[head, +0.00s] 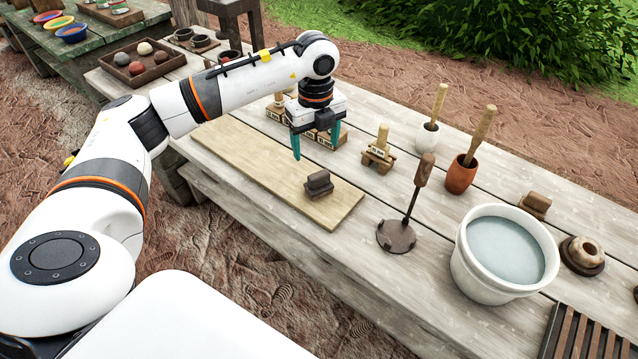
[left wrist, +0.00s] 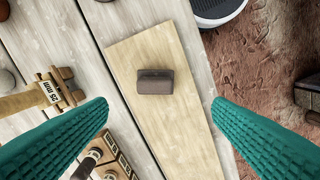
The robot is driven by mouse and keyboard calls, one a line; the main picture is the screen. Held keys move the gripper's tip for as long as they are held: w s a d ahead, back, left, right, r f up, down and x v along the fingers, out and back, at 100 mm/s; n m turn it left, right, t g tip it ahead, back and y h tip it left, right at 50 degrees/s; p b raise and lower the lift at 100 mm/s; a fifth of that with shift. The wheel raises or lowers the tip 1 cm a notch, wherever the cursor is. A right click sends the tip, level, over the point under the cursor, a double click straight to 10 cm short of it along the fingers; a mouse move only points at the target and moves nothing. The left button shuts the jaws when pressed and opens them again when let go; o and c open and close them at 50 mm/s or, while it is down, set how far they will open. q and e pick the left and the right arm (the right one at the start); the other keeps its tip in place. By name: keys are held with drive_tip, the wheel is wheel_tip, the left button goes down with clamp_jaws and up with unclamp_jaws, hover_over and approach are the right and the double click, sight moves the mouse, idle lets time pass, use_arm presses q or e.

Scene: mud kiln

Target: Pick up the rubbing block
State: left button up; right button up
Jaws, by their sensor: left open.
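The rubbing block (head: 319,185), a small dark brown block with a raised grip on top, lies on a pale wooden board (head: 232,150). In the left wrist view the block (left wrist: 155,83) shows near the middle, on the board (left wrist: 190,140), between the lines of the two fingers. My left gripper (head: 316,146), with teal fingers, is open and empty above the board, above and beyond the block in the head view. Its fingers (left wrist: 160,108) also show at both sides of the left wrist view, apart from the block. My right gripper is not in view.
Several wooden stamps (head: 379,155) stand behind and beside the board. A round dark tool with an upright handle (head: 397,236) stands right of it, near a white water bucket (head: 462,262). Another brown block (head: 535,205) lies farther right. Clear tabletop (head: 335,250) lies in front.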

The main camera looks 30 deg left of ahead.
sight(319, 174)
use_arm(q)
wheel_tip(319, 174, down, 6)
drive_tip(key=shift+r+p, duration=0.1)
drive_tip(key=shift+p, duration=0.4)
drive_tip(key=f, duration=0.1)
drive_tip(key=f+p, duration=0.1)
drive_tip(key=f, duration=0.2)
drive_tip(key=shift+w+d+f, duration=0.1)
drive_tip(key=shift+w+f, duration=0.05)
drive_tip(key=shift+w, duration=0.2)
drive_tip(key=shift+f, duration=0.45)
